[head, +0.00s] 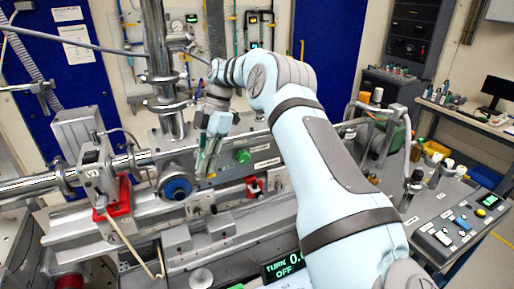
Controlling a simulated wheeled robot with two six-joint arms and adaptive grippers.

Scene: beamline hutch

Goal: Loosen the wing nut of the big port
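My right arm comes in from the lower right, and its gripper (206,168) points down in front of the beamline chamber, just right of a blue-rimmed round port (177,188). The fingertips look close together, and I cannot tell whether they are apart or touch anything. A round port with a green centre (242,156) lies to the right of the fingers, apart from them. I cannot make out a wing nut; it is too small or hidden by the gripper. Which port is the big one is not clear. My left gripper is not in view.
A vertical steel pipe (154,40) with clamps rises left of the gripper. A red-based bracket (120,197) stands at left. A small display (283,267) reads "TURN" and "OFF". A button panel (455,228) and bench items are at right.

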